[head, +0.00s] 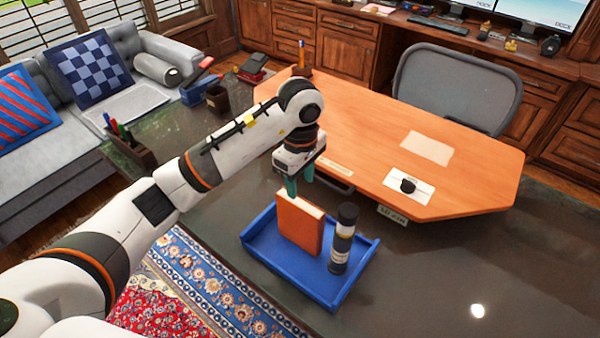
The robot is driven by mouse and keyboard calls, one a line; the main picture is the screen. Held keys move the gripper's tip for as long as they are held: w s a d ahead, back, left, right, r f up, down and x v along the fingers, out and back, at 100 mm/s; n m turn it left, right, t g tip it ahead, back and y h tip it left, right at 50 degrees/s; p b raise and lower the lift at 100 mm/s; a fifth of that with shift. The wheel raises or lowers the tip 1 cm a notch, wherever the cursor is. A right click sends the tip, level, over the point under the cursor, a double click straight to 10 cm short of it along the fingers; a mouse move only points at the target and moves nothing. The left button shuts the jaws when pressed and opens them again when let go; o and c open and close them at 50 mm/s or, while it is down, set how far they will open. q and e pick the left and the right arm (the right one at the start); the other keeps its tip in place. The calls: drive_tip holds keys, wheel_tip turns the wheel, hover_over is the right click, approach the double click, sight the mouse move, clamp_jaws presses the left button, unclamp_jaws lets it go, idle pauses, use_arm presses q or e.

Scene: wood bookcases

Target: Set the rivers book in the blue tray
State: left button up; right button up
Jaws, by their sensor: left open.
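An orange-red book (299,226) with pale page edges stands upright in the blue tray (297,272). Its title cannot be read from here. The tray lies on the dark table, and a dark bottle (343,240) with a pale label stands in it to the right of the book. My left gripper (299,182) has teal fingers and points down just above the top of the book. Its fingers are apart; whether they still touch the book is hard to tell. My right gripper is not in view.
An orange wood desktop (455,180) lies just behind the tray, with a black object (408,186) on a white card. A pen holder (130,145) stands at the left. The dark table surface right of the tray is clear.

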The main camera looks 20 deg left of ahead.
use_arm(q)
drive_tip(key=shift+r, duration=1.8)
